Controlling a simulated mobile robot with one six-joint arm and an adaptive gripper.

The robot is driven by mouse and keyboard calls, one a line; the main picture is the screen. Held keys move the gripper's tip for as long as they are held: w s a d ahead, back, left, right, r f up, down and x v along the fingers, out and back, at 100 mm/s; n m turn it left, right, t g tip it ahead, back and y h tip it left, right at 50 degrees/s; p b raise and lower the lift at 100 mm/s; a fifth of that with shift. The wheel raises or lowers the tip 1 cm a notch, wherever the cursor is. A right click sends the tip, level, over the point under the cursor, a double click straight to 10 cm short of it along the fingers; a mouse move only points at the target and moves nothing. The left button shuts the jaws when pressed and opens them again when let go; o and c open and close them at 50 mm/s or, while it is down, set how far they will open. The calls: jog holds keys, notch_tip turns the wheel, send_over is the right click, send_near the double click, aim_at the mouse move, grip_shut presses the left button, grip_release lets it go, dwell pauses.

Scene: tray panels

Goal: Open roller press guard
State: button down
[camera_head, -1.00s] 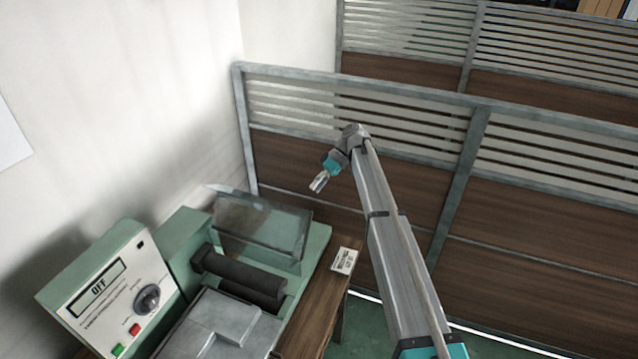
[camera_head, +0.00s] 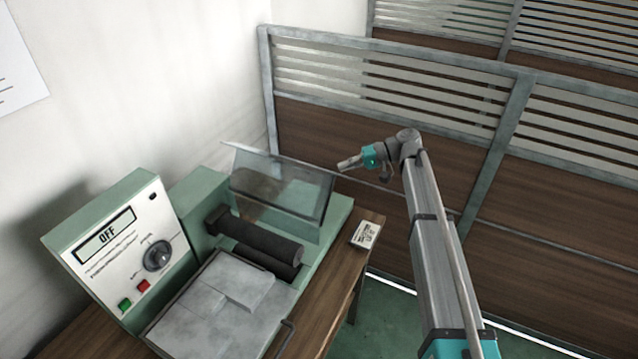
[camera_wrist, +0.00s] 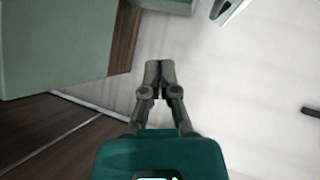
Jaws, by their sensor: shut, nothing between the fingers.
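The roller press is a green machine with a transparent guard (camera_head: 290,190) tilted up above its dark rollers (camera_head: 255,243), so the rollers show below it. The guard's lower right edge stands over the green base. The control panel (camera_head: 130,235) shows "OFF". My gripper (camera_head: 342,166) is just right of the guard's upper right corner in the head view; I cannot tell whether they touch. In the wrist view my gripper (camera_wrist: 159,66) has its two fingers together with nothing between them.
The press stands on a wooden table (camera_head: 340,290) against a white wall. A small white label card (camera_head: 365,234) lies on the table right of the press. A wood-and-metal partition (camera_head: 400,110) stands behind my arm. Floor shows right of the table.

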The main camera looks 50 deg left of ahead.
jog(key=d+m+y+b, duration=0.2)
jog(key=m, duration=0.1)
jog(key=d+m+y+b, duration=0.1)
jog(key=m+y+b, duration=0.1)
jog(key=m+y, duration=0.1)
jog(key=d+m+y+b, duration=0.2)
jog(key=m+b, duration=0.1)
jog(key=m, duration=0.1)
jog(key=shift+w+d+f+y, duration=0.2)
jog(key=shift+w+d+y, duration=0.1)
jog(key=shift+s+a, duration=0.1)
jog(key=shift+a, duration=0.05)
jog(key=s+a+r+p, duration=0.2)
jog(key=s+a, duration=0.4)
jog(key=s, duration=0.3)
jog(key=shift+r+p, duration=0.3)
jog(key=shift+p, duration=0.05)
